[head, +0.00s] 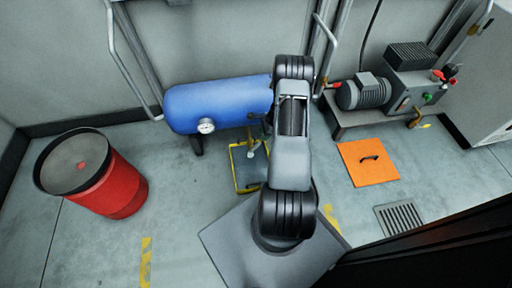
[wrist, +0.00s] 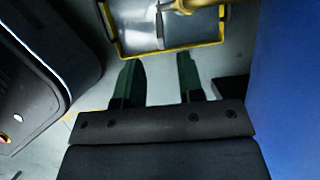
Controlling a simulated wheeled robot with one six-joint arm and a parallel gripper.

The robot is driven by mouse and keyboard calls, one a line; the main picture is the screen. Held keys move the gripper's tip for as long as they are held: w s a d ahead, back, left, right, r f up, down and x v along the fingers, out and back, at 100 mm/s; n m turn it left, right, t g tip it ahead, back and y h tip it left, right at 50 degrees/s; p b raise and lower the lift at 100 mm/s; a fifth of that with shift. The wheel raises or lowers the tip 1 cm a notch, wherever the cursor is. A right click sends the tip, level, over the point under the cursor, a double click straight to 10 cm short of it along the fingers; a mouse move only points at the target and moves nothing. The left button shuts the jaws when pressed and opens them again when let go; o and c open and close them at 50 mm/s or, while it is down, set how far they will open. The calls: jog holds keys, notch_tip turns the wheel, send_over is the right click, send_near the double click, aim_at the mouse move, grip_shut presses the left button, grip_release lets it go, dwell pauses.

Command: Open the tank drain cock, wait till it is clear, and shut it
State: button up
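The blue tank (head: 215,103) lies horizontally against the back wall, with a round white gauge (head: 206,126) on its front. It fills the right edge of the wrist view (wrist: 288,80). A yellow-rimmed tray (head: 234,168) sits on the floor below the tank; its rim crosses the top of the wrist view (wrist: 172,45). A brass-yellow fitting (wrist: 188,5), apparently the drain cock, is cut off at the top of the wrist view, above the tray. My gripper (wrist: 158,75) is open, with nothing between its fingers, short of that fitting. In the head view my arm hides most of it.
A red drum (head: 118,190) stands on the left. A motor and pump unit (head: 365,93) is on a stand at the right, near an orange floor plate (head: 368,162) and a floor grate (head: 398,217). The floor between drum and tray is clear.

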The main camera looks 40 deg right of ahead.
aim_at(257, 145)
jog(key=b+x, duration=0.3)
jog(key=x, duration=0.6)
jog(key=shift+f, duration=0.15)
grip_shut()
dwell(0.3)
